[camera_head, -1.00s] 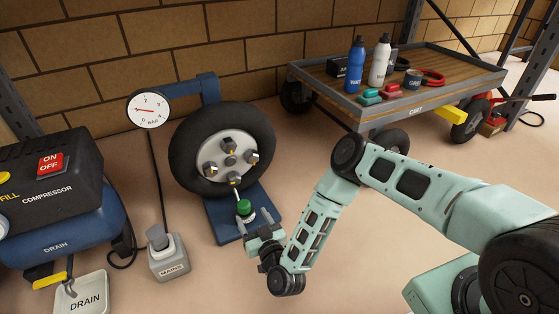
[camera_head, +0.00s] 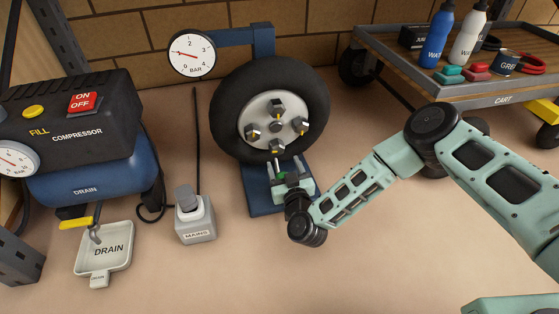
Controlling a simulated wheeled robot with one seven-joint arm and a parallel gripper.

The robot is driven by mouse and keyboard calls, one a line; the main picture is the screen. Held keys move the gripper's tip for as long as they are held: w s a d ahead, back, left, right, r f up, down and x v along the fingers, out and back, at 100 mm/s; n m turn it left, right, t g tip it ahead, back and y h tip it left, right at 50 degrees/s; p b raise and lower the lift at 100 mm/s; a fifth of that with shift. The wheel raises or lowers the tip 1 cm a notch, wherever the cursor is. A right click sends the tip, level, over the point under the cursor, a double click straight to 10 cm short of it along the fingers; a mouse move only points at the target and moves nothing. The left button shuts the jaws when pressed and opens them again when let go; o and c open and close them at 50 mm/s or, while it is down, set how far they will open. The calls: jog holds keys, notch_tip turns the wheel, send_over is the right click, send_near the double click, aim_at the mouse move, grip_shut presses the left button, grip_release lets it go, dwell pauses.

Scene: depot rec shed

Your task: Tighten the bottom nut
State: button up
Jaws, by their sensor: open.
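The wheel is a black tyre (camera_head: 318,100) around a pale hub (camera_head: 266,110), upright on a blue stand (camera_head: 257,190). The hub carries several dark nuts in a ring. My gripper (camera_head: 285,165) is open just below the bottom nut, fingers pointing up in front of the tyre's lower part. The fingers look apart from the nut, but I cannot tell the depth gap. A small green part (camera_head: 280,175) shows between the fingers, mostly hidden by them.
A gauge (camera_head: 192,54) hangs on a blue arm left of the wheel. A grey mains box (camera_head: 195,222), a compressor (camera_head: 70,130) and a drain tray (camera_head: 126,236) stand left. A cart (camera_head: 455,94) with bottles stands right. The floor in front is clear.

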aim_at(278, 150)
jog(key=b+x, duration=0.1)
jog(key=x, duration=0.1)
jog(key=b+x, duration=0.1)
jog(key=x, duration=0.1)
jog(key=shift+w+f, duration=0.2)
jog(key=shift+w, duration=0.15)
jog(key=shift+w+a+r+b, duration=0.1)
jog(key=shift+w+a+b, duration=0.05)
jog(key=shift+w+b, duration=0.2)
jog(key=shift+w+a+r+b, duration=0.15)
jog(key=shift+w+b, duration=0.05)
jog(key=shift+w, duration=0.15)
jog(key=c, duration=1)
